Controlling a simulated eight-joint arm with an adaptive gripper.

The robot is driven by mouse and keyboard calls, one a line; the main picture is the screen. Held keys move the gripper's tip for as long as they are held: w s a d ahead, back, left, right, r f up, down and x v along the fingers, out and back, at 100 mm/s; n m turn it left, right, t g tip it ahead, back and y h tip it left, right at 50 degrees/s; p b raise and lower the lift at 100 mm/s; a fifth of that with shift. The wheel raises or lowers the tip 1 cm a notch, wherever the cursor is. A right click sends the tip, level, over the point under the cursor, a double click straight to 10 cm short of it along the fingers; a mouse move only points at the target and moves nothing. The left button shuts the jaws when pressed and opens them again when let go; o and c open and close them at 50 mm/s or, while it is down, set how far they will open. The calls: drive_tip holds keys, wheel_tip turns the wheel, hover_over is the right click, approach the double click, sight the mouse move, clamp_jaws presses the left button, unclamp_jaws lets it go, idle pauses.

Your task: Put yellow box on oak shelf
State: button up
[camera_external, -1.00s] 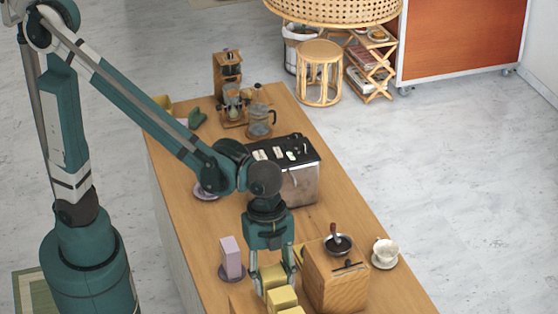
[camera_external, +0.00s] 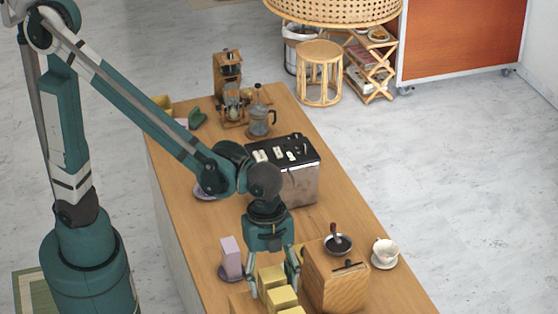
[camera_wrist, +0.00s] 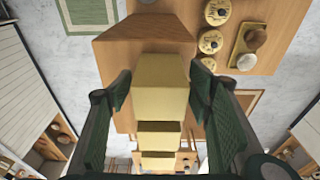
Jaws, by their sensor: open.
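A yellow box (camera_external: 271,277) stands between the spread fingers of my gripper (camera_external: 272,282), near the front of the counter. In the wrist view the yellow box (camera_wrist: 160,85) fills the middle, with a gap to the finger on each side. Another yellow box (camera_external: 282,297) stands in line with it, and part of a third (camera_external: 292,311) shows at the bottom edge.
A lilac box (camera_external: 231,257) stands close left.

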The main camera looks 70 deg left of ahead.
drive_tip(key=shift+r, duration=0.2)
drive_tip(key=shift+a+r+b, duration=0.15)
drive_tip(key=shift+a+r, duration=0.15)
drive_tip(key=shift+r, duration=1.65)
drive_tip(key=shift+a+r+b, duration=0.2)
drive_tip(key=shift+a+r, duration=0.1)
drive_tip(key=shift+r, duration=1.7)
drive_tip(key=shift+a+r+b, duration=0.15)
drive_tip(key=shift+a+r, duration=0.15)
drive_tip(key=shift+r, duration=1.65)
drive_tip(key=shift+a, duration=0.1)
drive_tip(key=s+a+f+n+t, duration=0.1)
drive_tip(key=a+n, duration=0.5)
drive_tip(key=a, duration=0.8)
drive_tip(key=s+a+f+n+t+y, duration=0.1)
drive_tip(key=a+f+n+t, duration=0.2)
drive_tip(key=a, duration=1.1)
drive_tip(key=s+a+f+n+t, duration=0.1)
drive_tip(key=a+f+n+t, duration=0.1)
drive_tip(key=a+n, duration=0.7)
drive_tip(key=a+t, duration=0.1)
drive_tip(key=a, duration=0.4)
drive_tip(key=shift+s+f+y, duration=0.35)
drive_tip(key=shift+y, duration=0.05)
drive_tip(key=shift+a, duration=0.1)
